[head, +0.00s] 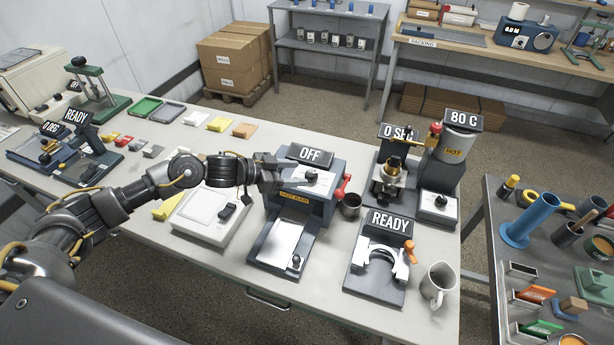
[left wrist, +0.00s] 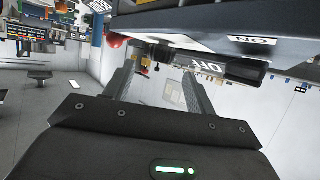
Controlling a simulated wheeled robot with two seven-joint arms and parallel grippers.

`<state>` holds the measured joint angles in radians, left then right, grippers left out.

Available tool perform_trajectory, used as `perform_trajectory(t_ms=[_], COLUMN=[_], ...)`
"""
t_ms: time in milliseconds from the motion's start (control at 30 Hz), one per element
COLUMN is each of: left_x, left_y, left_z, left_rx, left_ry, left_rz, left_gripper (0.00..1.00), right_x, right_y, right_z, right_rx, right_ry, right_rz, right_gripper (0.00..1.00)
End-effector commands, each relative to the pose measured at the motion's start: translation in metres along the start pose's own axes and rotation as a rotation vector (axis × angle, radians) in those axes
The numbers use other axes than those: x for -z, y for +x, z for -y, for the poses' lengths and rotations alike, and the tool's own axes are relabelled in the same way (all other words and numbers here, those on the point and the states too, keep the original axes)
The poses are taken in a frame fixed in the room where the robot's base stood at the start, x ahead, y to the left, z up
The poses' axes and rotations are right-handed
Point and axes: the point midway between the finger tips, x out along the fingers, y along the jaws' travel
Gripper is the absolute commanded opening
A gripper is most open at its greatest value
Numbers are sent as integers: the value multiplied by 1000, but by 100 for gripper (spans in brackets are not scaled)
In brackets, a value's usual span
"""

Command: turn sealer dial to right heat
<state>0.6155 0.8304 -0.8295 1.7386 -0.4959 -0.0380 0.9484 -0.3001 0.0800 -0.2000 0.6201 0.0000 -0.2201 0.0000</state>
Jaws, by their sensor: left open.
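The sealer (head: 292,210) is a blue-grey machine in the middle of the bench, with a yellow label, a red-knobbed lever on its right and a sign (head: 310,154) reading OFF. Its white top panel (head: 318,183) carries a small dark dial (head: 311,176). My left gripper (head: 283,181) is at the left side of this panel, close to the dial; whether it touches the dial I cannot tell. In the left wrist view its two fingers (left wrist: 157,88) are spread with a gap between them, and dark knob-like parts show beyond. My right gripper is not in view.
A white scale-like device (head: 208,214) lies under my left arm.

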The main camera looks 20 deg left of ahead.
Motion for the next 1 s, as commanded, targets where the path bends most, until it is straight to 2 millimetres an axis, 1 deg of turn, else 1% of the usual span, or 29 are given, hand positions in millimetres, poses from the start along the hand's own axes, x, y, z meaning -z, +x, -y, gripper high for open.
perform_trajectory(t_ms=[33, 100, 200, 333, 467, 867, 933, 1000], left_x=[-4, -4, -3, -1, 0, 0, -1, -4], left_y=[-10, -22, -37, -48, -52, -51, -49, -42], left_z=[1, 0, 0, 0, -1, 0, -3, -10], left_rx=[2, 1, 1, -1, -2, -1, 1, 15], left_ry=[2, 1, 1, 0, 0, 0, 1, 6], left_rz=[1, 1, 1, 0, 0, -1, -2, -9], left_gripper=[56, 56, 56, 56, 56, 56, 56, 56], right_x=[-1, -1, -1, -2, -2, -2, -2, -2], right_y=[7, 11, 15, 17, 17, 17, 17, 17], right_z=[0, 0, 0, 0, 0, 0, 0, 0], right_rx=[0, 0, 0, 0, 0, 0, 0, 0], right_ry=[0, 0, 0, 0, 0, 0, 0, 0], right_rz=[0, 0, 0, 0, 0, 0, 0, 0], right_gripper=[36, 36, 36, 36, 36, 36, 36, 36])
